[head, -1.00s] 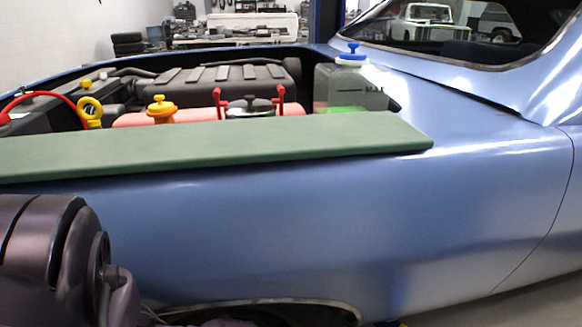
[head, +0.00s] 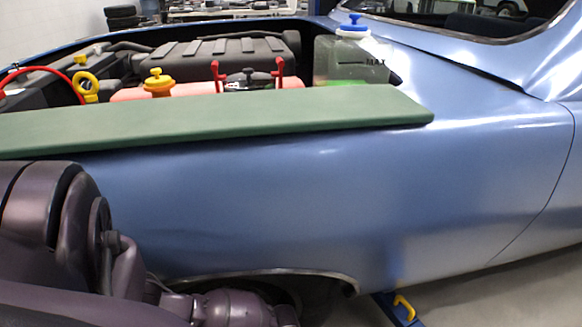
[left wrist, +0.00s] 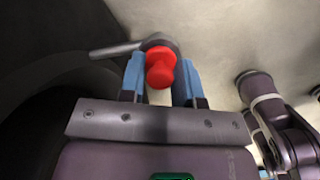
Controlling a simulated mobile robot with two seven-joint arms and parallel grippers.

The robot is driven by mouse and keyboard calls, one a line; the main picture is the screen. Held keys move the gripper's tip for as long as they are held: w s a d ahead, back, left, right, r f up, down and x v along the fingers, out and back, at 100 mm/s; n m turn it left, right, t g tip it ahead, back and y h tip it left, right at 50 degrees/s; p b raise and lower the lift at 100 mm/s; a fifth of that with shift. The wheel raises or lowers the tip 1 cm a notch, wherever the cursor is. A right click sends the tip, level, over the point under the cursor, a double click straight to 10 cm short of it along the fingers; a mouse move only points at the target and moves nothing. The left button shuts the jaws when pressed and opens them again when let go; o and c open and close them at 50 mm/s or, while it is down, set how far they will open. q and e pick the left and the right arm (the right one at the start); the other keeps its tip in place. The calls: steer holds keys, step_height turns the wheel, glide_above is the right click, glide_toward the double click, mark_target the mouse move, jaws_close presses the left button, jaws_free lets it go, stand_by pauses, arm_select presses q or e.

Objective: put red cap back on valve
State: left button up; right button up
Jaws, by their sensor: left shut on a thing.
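The red cap (left wrist: 161,68) sits between the two blue fingers of my left gripper (left wrist: 163,78), which is shut on it. Right behind the cap in the left wrist view is a dark rounded piece with a grey stem (left wrist: 115,49) reaching left, which looks like the valve. I cannot tell whether the cap touches it. In the head view my left arm comes in at the lower left, and its gripper is hidden low by the wheel arch.
The blue car fender (head: 300,200) fills the middle, with a green pad (head: 220,122) along its top edge. The wheel arch rim (head: 270,273) is low in front. A blue object with a yellow handle (head: 403,307) is on the floor. Dark surfaces crowd the left of the wrist view.

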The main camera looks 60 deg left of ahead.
steer(key=shift+r, duration=0.15)
stand_by(0.5)
arm_select(q)
steer(key=o, duration=1.5)
steer(key=shift+r, duration=0.1)
arm_select(e)
steer(key=shift+r, duration=0.1)
